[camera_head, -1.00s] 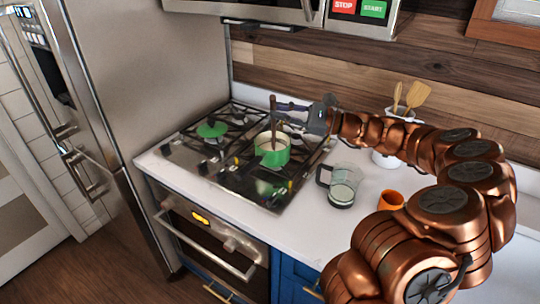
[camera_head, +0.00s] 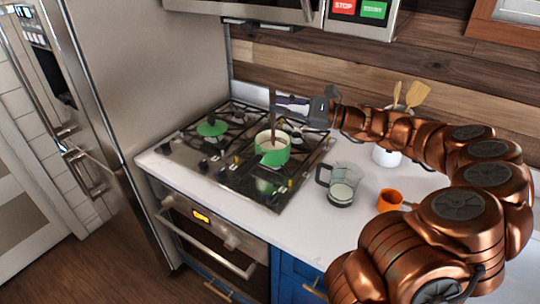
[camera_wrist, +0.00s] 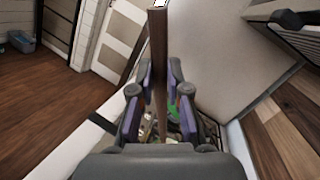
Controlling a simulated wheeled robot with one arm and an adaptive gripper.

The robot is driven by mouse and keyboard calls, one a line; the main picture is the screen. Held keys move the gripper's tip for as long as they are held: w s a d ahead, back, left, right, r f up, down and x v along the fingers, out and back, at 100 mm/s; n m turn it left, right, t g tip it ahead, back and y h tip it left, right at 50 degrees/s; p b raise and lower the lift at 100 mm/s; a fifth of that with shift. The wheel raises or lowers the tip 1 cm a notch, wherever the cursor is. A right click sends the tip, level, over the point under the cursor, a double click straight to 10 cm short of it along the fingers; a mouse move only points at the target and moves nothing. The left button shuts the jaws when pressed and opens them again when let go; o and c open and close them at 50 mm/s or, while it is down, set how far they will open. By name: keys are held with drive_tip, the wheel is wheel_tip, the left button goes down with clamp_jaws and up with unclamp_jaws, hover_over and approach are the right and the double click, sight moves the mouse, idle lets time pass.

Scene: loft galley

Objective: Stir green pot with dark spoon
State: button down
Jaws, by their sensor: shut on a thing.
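The green pot (camera_head: 272,154) stands on the right part of the stove, with a pale inside. The dark spoon (camera_head: 272,115) stands nearly upright, its lower end inside the pot and its bowl hidden. My gripper (camera_head: 280,104) reaches in from the right above the pot and is shut on the spoon's handle. In the wrist view the dark spoon (camera_wrist: 159,70) rises between the two fingers of my gripper (camera_wrist: 160,95). A bit of green shows behind the fingers there.
The stove (camera_head: 190,160) has a green lid-like disc (camera_head: 212,128) at its back left. A glass jug (camera_head: 342,185), an orange mug (camera_head: 390,199) and a white utensil crock (camera_head: 386,156) stand on the counter to the right. A microwave hangs above, a fridge stands left.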

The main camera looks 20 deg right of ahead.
drive_tip(key=shift+r, duration=0.1)
drive_tip(key=shift+r+p, duration=1.25)
drive_tip(key=shift+r, duration=1.2)
